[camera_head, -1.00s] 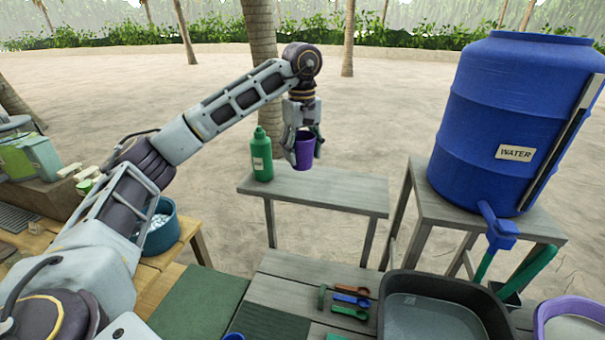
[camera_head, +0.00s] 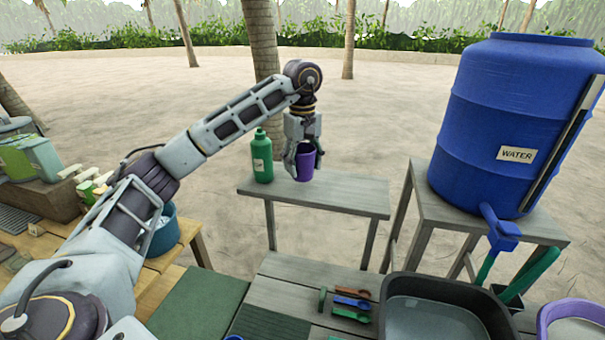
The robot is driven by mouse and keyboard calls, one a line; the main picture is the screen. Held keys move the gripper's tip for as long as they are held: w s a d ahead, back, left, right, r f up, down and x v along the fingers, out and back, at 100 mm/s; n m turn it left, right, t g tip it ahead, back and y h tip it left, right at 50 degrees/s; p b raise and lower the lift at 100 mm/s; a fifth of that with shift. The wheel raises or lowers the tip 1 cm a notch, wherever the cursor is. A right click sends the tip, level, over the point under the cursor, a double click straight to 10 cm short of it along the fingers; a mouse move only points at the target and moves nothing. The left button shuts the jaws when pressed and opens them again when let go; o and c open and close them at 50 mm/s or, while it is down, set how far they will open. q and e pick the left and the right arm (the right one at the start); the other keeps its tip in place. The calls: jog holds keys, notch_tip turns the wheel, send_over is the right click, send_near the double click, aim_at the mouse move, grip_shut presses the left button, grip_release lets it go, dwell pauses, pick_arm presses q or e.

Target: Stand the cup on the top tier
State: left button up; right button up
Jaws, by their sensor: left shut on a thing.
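A purple cup (camera_head: 305,164) is upright at the top tier (camera_head: 345,190), a grey plank shelf standing behind the lower bench. My left gripper (camera_head: 303,158) comes down from above and is shut on the cup, with its fingers around the cup's sides. The cup's base is at or just over the tier's surface; I cannot tell whether it touches. A green bottle (camera_head: 262,158) stands on the same tier, left of the cup and apart from it. My right gripper is out of view.
A large blue water barrel (camera_head: 510,120) stands on its own stand at right. A dark basin (camera_head: 440,312), several coloured spoons (camera_head: 351,302) and a green mat (camera_head: 200,305) are on the lower bench. The tier's right part is bare.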

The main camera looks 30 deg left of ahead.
aim_at(303, 172)
pick_arm(q)
jog(key=shift+f, duration=1.65)
jog(key=shift+f, duration=0.15)
jog(key=o, duration=1.1)
jog(key=shift+c, duration=0.2)
jog(key=shift+r, duration=1.25)
notch_tip(303, 172, up, 10)
jog(key=p, duration=0.1)
jog(key=shift+f+p, duration=0.15)
jog(key=shift+p, duration=0.15)
